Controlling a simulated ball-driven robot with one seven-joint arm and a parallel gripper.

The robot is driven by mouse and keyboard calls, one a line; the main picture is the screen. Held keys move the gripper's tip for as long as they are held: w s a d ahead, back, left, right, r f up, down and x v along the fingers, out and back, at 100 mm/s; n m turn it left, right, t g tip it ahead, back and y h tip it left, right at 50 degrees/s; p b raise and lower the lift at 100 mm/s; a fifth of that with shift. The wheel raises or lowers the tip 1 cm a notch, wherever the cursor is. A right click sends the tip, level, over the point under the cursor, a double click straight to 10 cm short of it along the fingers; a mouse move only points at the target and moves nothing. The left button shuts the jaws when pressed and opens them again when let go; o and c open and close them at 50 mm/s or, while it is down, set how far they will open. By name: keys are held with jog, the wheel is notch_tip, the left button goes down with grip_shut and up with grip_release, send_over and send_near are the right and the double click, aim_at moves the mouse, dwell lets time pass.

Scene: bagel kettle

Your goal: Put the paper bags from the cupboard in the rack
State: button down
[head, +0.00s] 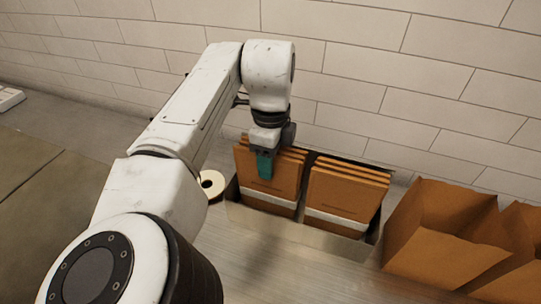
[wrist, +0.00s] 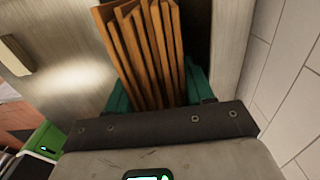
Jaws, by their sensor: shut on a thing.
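In the head view, a rack (head: 328,241) with two compartments stands on the counter by the tiled wall. Its left compartment holds a stack of flat brown paper bags (head: 252,194) with a pale band. Its right compartment holds a similar stack of paper bags (head: 340,192). My gripper (head: 264,168) points down at the left stack, with a teal finger against its front face. In the wrist view, several brown bags (wrist: 143,50) stand between the teal fingers of my gripper (wrist: 158,92), which is shut on them. The cupboard cannot be made out for certain.
Opened brown bags (head: 443,232) stand on the counter right of the rack, close to it. A cream ring-shaped roll (head: 211,185) lies just left of the rack. The tiled wall is close behind. The counter in front of the rack looks clear.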

jog(key=shift+f, duration=0.2)
jog(key=shift+c, duration=1.7)
grip_release()
